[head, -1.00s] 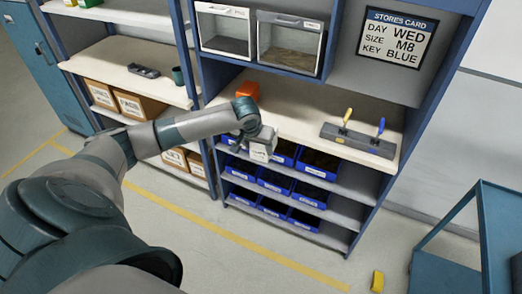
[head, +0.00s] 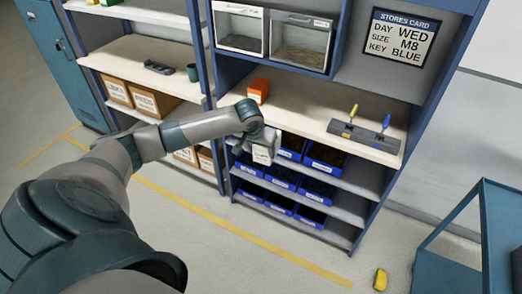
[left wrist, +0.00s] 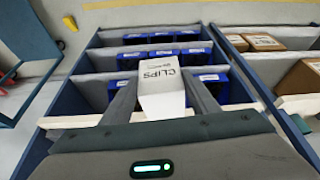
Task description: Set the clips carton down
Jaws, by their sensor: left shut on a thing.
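The clips carton is a white box marked CLIPS (left wrist: 163,92), seen large in the left wrist view. My left gripper (left wrist: 160,100) is shut on it, with one dark finger on each side. In the head view the carton (head: 263,154) hangs below the left gripper (head: 264,142), in front of the shelf unit, about level with the upper row of blue bins and just below the worktop's front edge. I cannot tell its exact gap to the edge. My right gripper is not in view.
The pale worktop (head: 300,112) bears an orange box (head: 258,91) and a grey holder with yellow and blue handled tools (head: 363,136). Its middle is clear. Blue bins (head: 325,158) fill shelves below. A yellow block (head: 380,280) lies on the floor near a teal cart (head: 487,215).

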